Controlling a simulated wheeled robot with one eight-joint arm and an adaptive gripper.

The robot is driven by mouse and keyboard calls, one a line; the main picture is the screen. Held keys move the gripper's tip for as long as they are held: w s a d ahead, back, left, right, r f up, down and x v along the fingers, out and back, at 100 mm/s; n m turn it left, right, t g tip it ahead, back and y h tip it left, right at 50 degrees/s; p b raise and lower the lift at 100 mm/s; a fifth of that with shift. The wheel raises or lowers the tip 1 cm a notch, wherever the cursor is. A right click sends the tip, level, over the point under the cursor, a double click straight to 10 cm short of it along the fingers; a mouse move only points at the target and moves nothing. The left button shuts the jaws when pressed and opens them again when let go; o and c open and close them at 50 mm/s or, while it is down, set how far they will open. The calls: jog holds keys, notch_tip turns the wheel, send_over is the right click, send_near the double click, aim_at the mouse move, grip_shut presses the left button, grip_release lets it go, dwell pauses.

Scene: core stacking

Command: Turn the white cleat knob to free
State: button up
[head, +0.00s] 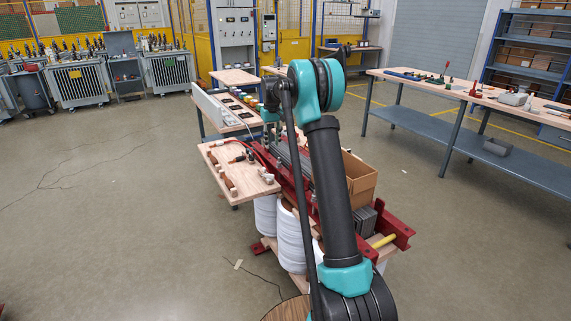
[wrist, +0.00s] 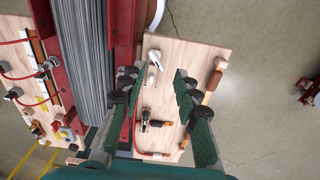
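In the wrist view, a small white cleat with a knob (wrist: 154,58) is on a light wooden board (wrist: 184,52). A white piece at the near right corner of the board in the head view (head: 268,178) appears to be the same cleat. My gripper (wrist: 155,75) is open, with its two dark green fingers apart over the board. The cleat shows in the gap near the fingertips, with nothing between the fingers visibly held. The height of the fingertips above it is hard to tell. In the head view my arm mostly hides the gripper.
A black and orange clamp (wrist: 150,122) and a brown handle with white ends (wrist: 213,80) are on the same board. The grey laminated core (wrist: 84,40) and red beam (wrist: 122,35) run close along the left. Open floor (wrist: 265,110) lies to the right.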

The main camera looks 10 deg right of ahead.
jog(key=s+d+m+t, duration=0.1)
jog(key=s, duration=1.9)
jog(key=shift+d+t, duration=0.3)
jog(key=shift+d, duration=0.1)
jog(key=shift+w+r+m, duration=0.1)
jog(key=shift+m, duration=0.2)
